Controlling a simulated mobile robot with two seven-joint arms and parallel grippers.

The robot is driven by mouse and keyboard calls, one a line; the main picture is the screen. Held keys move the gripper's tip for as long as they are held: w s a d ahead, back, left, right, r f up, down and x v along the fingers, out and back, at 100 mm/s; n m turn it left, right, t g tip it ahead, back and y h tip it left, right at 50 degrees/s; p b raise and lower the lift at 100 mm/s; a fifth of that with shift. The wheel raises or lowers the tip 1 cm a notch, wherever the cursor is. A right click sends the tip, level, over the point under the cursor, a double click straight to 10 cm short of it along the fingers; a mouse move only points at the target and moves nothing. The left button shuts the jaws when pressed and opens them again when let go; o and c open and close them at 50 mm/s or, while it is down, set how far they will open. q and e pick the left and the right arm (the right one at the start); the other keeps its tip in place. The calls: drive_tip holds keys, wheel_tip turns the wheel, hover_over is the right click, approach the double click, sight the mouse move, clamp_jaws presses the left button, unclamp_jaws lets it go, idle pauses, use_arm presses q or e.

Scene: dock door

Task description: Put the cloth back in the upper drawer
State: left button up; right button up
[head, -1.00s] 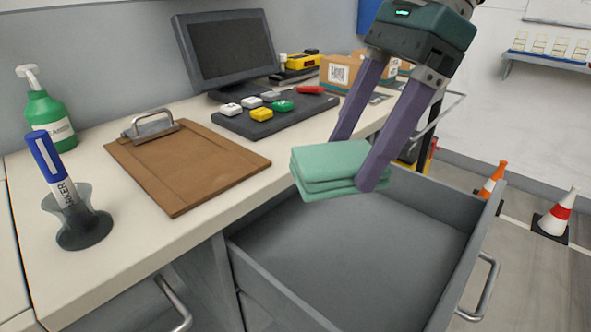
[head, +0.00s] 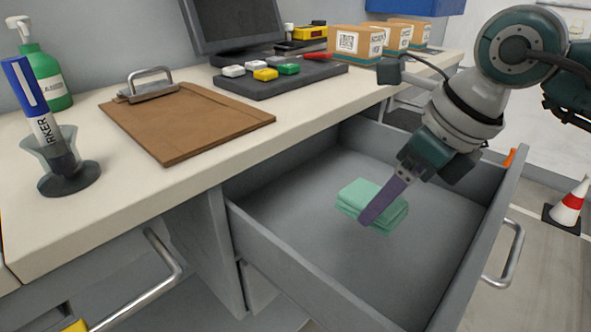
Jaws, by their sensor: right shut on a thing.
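The green folded cloth (head: 358,194) is inside the open upper drawer (head: 290,240), low over or on its bare grey floor; I cannot tell whether it touches the floor. My right gripper (head: 372,208) comes in from the upper right and is shut on the cloth. The near purple finger lies across the cloth's right part, and the far finger is hidden. The drawer holds nothing else that I can see. My left gripper is not in view.
On the counter stand a clipboard (head: 185,122), a marker in a cup (head: 68,170), a green bottle (head: 48,75), a monitor (head: 235,22) and a button panel (head: 280,82). Boxes (head: 355,45) stand behind. The drawer's handle (head: 507,255) sticks out at right. A traffic cone (head: 568,205) stands beyond.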

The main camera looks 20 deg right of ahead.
sight(364, 251)
wheel_tip(364, 251, down, 8)
drive_tip(key=shift+r+b, duration=0.1)
drive_tip(key=shift+b, duration=0.55)
drive_tip(key=o, duration=1.3)
